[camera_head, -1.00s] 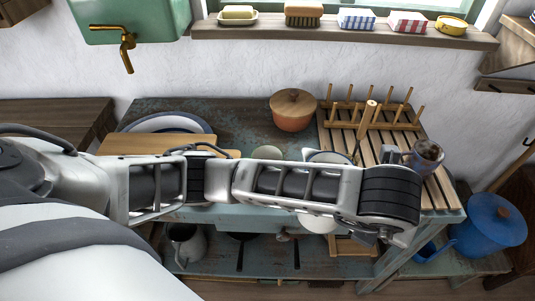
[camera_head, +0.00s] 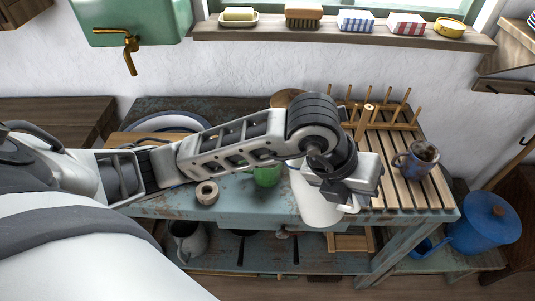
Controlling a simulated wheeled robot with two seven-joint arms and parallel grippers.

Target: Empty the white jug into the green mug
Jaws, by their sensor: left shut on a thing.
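The white jug (camera_head: 313,207) is under my left gripper (camera_head: 345,204), near the front edge of the table. The gripper is shut on the jug; its fingertips and the handle are mostly hidden by the wrist. I cannot tell how far the jug is tilted. The green mug (camera_head: 266,176) stands on the table just left of the jug. My arm crosses above it and hides its upper part, so its inside is not visible. My right gripper is not in view.
A blue mug with brown contents (camera_head: 402,161) stands on the slatted wooden rack (camera_head: 425,190) at the right. A ring-shaped roll (camera_head: 207,193) lies left of the green mug. Behind my arm are a plate (camera_head: 165,122) and a mostly hidden brown pot (camera_head: 286,98).

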